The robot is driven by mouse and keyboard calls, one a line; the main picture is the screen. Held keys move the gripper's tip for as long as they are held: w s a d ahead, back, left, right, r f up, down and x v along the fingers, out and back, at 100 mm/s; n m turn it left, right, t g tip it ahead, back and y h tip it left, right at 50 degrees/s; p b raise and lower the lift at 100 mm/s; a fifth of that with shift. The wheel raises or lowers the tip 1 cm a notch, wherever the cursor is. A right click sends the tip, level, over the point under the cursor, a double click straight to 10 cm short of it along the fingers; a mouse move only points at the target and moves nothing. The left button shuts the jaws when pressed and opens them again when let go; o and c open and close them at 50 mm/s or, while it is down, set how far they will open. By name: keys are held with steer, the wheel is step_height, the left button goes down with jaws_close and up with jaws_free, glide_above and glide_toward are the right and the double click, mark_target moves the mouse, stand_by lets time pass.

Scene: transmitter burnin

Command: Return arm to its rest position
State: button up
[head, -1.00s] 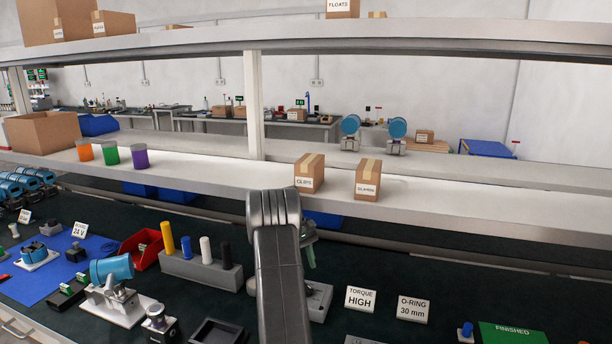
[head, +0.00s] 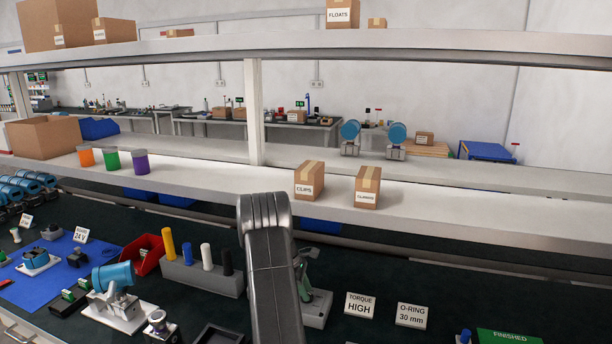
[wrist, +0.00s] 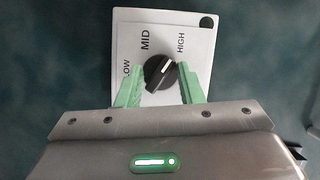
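In the wrist view my gripper (wrist: 160,67) has its two green fingers spread apart, one on either side of a black knob (wrist: 157,75), with space between each finger and the knob. The knob sits on a white plate (wrist: 125,30) marked LOW, MID and HIGH. Its white pointer slants up and right, toward the HIGH side. In the head view my grey arm (head: 268,270) rises in the middle foreground. A green finger of my gripper (head: 303,272) shows beside it, above a grey box (head: 318,309).
A TORQUE HIGH card (head: 360,305) and an O-RING card (head: 412,314) stand right of the box. A peg block (head: 205,277) and red bin (head: 148,256) stand left. A shelf (head: 450,207) with CLIPS (head: 309,180) and another carton (head: 367,188) crosses behind the arm.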

steer(key=shift+n+t, duration=0.4)
steer(key=shift+n, duration=0.6)
